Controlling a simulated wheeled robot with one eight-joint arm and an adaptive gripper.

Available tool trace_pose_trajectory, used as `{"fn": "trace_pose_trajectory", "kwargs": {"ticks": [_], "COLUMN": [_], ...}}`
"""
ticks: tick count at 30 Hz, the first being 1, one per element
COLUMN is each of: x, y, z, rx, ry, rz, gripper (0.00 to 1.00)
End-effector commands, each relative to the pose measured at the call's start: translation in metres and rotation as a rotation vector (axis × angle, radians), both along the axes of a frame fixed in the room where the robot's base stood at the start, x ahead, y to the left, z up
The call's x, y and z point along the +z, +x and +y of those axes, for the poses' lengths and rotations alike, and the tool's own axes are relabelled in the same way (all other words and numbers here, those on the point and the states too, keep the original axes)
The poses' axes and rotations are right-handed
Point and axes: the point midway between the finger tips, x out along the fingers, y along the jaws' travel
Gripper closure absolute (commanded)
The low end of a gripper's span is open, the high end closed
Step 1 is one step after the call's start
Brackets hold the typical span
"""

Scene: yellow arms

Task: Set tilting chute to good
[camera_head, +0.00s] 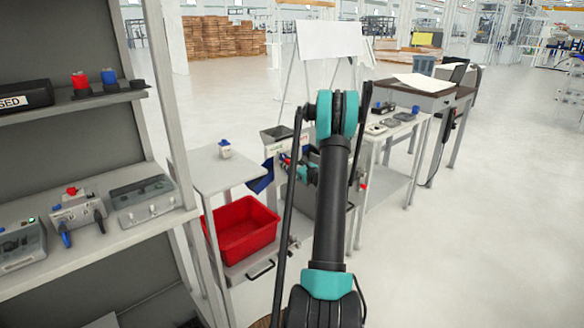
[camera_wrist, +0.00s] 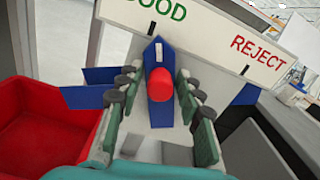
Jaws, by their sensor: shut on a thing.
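The tilting chute shows in the wrist view as a blue lever (camera_wrist: 160,99) with a red knob (camera_wrist: 161,82), below a white sign (camera_wrist: 205,28) reading GOOD at left and REJECT at right. The lever's tip stands just under the black tick by GOOD. Blue chute parts (camera_wrist: 88,97) show at the left, over the red bin's side. My gripper (camera_wrist: 162,84) is shut on the lever, its fingers on either side of the red knob. In the head view my arm partly hides the chute; a blue part (camera_head: 262,178) and my gripper (camera_head: 298,170) show.
A red bin (camera_head: 243,232) sits low to the left of the chute, also in the wrist view (camera_wrist: 40,140). A grey container (camera_wrist: 262,140) is at the right. A small table (camera_head: 210,172) holds a small blue-topped item (camera_head: 225,149). A shelf unit stands at left; the right floor is clear.

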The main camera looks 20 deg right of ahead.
Motion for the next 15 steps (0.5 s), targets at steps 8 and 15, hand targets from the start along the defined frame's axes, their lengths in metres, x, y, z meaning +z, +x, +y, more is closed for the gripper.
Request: {"fn": "trace_pose_trajectory", "kwargs": {"ticks": [8, 15], "x": [-0.0052, -0.0057], "y": [0.0011, 0.0004], "z": [0.0059, 0.0068], "rx": [0.005, 0.006], "ry": [-0.094, -0.103], "rz": [-0.033, -0.035], "gripper": [1.0, 1.0]}}
